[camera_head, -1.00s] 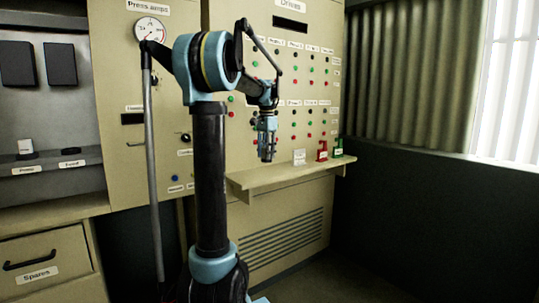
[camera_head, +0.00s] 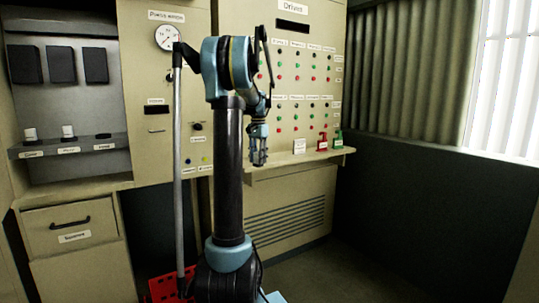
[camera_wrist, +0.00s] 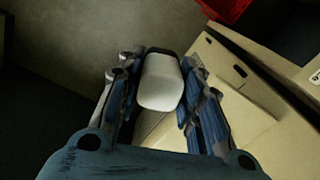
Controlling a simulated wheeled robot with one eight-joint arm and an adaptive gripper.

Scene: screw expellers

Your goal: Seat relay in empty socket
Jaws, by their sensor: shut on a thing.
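My gripper (camera_wrist: 155,95) is shut on a white relay (camera_wrist: 160,82) with a dark end, seen between its blue fingers in the wrist view. In the head view my gripper (camera_head: 258,155) hangs in front of the beige panel, and the relay cannot be made out there. At the left, a grey ledge carries two white relays, one at the left (camera_head: 30,135) and one in the middle (camera_head: 68,132). The dark empty socket (camera_head: 103,136) is at the ledge's right end, with a label below. My gripper is well to the right of it, apart from it.
Black boxes (camera_head: 61,64) hang on the wall above the ledge (camera_head: 120,141). A Spares drawer (camera_head: 70,226) is below. A shelf (camera_head: 300,160) with a red (camera_head: 322,142) and a green item (camera_head: 337,139) juts from the panel. A red crate (camera_head: 163,287) is on the floor.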

